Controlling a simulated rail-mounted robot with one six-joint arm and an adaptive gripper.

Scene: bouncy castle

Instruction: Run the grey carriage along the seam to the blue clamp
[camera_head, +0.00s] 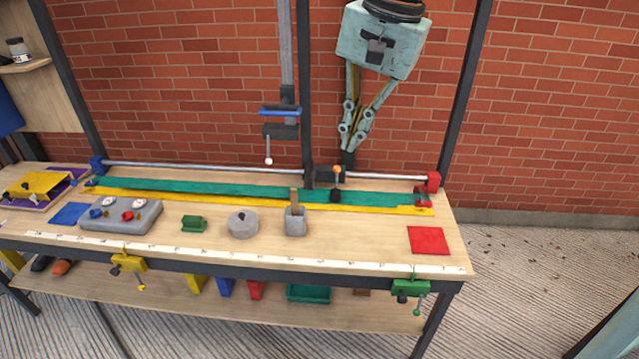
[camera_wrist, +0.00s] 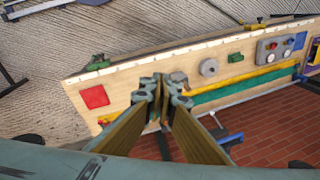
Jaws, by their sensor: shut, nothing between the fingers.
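The dark grey carriage (camera_head: 322,178) sits on the metal rail (camera_head: 220,168) along the back of the bench, right of its middle. A small lever with an orange knob (camera_head: 337,169) stands at its front right. The blue clamp (camera_head: 97,165) is at the rail's far left end, well apart from the carriage. Green and yellow strips (camera_head: 230,190) lie in front of the rail. My gripper (camera_head: 348,150) is shut and empty, pointing down just above and slightly right of the carriage. In the wrist view my fingers (camera_wrist: 160,88) hide the carriage.
A red clamp (camera_head: 433,181) holds the rail's right end. A grey pot (camera_head: 295,222), round grey weight (camera_head: 243,224) and gauge box (camera_head: 122,214) stand in front of the strips.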

